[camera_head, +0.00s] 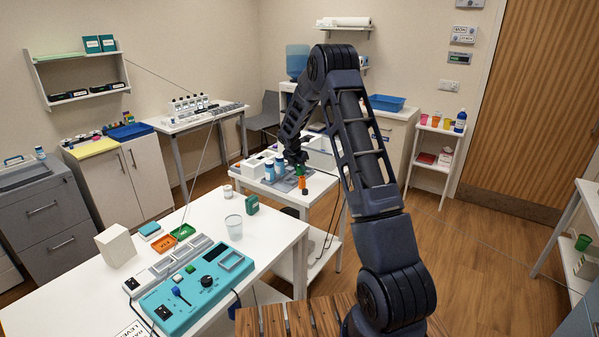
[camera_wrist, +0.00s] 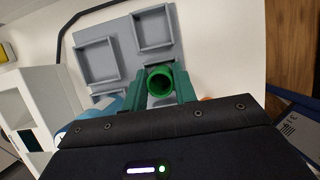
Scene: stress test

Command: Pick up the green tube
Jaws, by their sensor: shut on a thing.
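My gripper (camera_head: 297,161) is over the small white table (camera_head: 322,184) in the middle of the head view. In the wrist view its two fingers are shut on the green tube (camera_wrist: 160,80), which sits between them with its round open end facing the camera. In the head view the green tube (camera_head: 300,171) is a small patch below the fingers, just above an orange item (camera_head: 303,183). The tube's lower end is hidden, so I cannot tell whether it touches anything below.
A grey tray with square compartments (camera_wrist: 122,43) lies beside the tube. Blue-and-white bottles (camera_head: 279,164) stand close on the left. The orange item shows at the right finger (camera_wrist: 207,98). A larger white table (camera_head: 262,226) with a teal control panel (camera_head: 190,296) stands nearer.

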